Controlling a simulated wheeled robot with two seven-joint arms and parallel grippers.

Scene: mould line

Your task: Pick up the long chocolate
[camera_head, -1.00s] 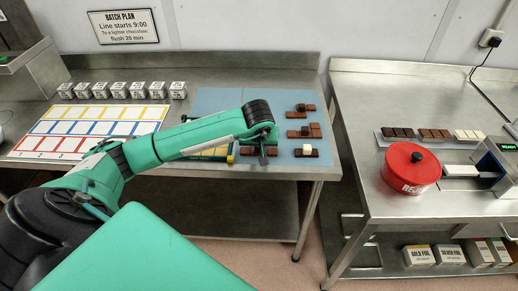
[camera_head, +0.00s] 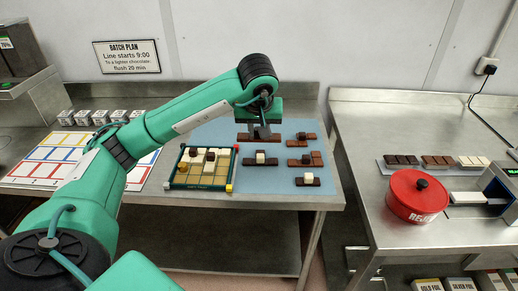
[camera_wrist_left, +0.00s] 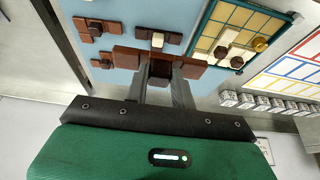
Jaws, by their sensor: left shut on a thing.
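A long brown chocolate (camera_head: 244,137) lies crosswise under my left gripper (camera_head: 262,133) at the back of the blue mat (camera_head: 330,188). In the left wrist view the fingers of my left gripper (camera_wrist_left: 165,78) are shut around the middle of the long chocolate (camera_wrist_left: 127,57), and its two ends stick out on either side. The middle is partly hidden by the fingers. I cannot tell whether it is clear of the mat. My right gripper is not in view.
Other chocolate pieces, some with white blocks (camera_head: 307,178), lie right and in front on the mat. A green-framed grid tray (camera_head: 231,172) holding several pieces stands to the left. A red lidded pot (camera_head: 410,205) is on the right bench (camera_head: 375,225).

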